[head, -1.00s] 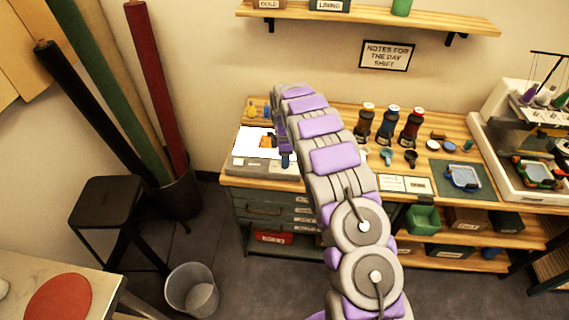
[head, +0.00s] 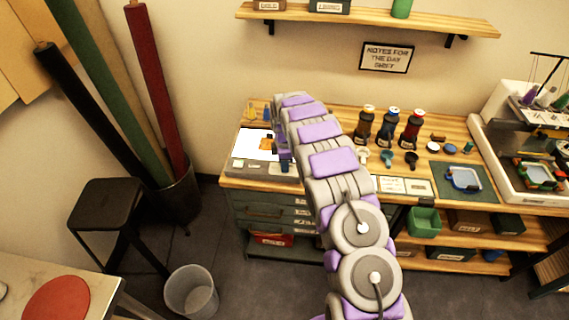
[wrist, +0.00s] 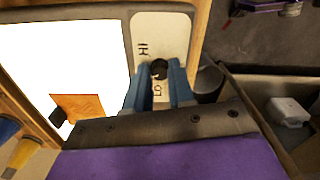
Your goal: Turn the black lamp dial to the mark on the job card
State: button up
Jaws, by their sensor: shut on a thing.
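The black lamp dial (wrist: 158,69) sits on a cream panel (wrist: 160,30) of the light box, in the wrist view. The panel carries the marks HI and LO, on opposite sides of the dial. My gripper (wrist: 160,77) has its two blue fingers on either side of the dial and is shut on it. The dial's pointer cannot be made out. In the head view my arm hides the dial and most of the gripper. Two pale cards (head: 403,186) lie at the bench's front edge; their text is too small to read.
The light box's bright white screen (wrist: 60,60) has an orange patch (wrist: 80,107) on it. Several dark bottles (head: 388,126) stand on the bench right of my arm. A dark open bin (wrist: 245,85) is near the fingers in the wrist view.

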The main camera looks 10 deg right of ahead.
grip_shut()
jog(key=shift+r+p, duration=0.15)
jog(key=shift+p, duration=0.5)
jog(key=shift+n+p, duration=0.3)
jog(key=o, duration=0.8)
grip_release()
jog(key=shift+c, duration=0.2)
jog(key=shift+w, duration=0.1)
